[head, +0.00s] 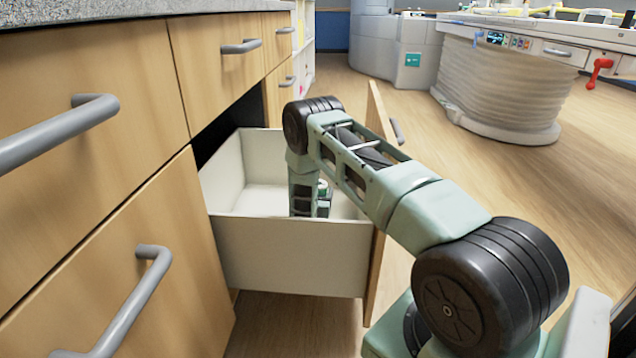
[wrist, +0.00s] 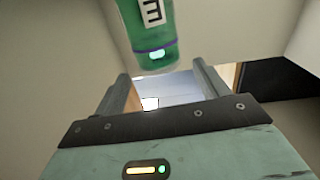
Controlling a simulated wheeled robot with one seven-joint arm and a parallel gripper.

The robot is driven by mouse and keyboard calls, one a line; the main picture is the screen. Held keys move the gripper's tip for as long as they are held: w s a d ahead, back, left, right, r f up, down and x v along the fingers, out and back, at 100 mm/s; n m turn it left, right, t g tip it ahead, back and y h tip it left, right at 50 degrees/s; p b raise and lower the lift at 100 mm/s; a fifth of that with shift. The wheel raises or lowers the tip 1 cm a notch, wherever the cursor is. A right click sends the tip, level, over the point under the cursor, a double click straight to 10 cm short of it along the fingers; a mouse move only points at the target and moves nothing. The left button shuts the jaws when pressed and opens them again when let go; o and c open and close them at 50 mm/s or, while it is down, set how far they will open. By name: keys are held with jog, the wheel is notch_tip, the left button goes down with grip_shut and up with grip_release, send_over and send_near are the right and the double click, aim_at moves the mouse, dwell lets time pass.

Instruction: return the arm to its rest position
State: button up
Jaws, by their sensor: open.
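My arm (head: 365,175) crosses the head view from the lower right and bends down at its elbow into an open drawer (head: 290,250). Its lower end is inside the drawer, partly hidden by the near drawer wall. My gripper (wrist: 160,72) shows in the wrist view with its two fingers apart and nothing seen between them. A green, rounded thing (wrist: 146,25) with a white label and a purple line shows beyond the fingers at the top. I cannot tell whether it touches them. Pale drawer walls (wrist: 60,60) surround the gripper.
Wooden cabinet fronts with grey handles (head: 150,255) line the left, under a grey worktop (head: 100,10). The open drawer's wooden front (head: 376,240) stands close beside my arm. A patient table (head: 510,80) stands at the back right. The floor (head: 560,200) on the right is clear.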

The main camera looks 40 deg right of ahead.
jog(key=shift+s+a, duration=0.25)
jog(key=shift+a, duration=0.05)
dwell(0.4)
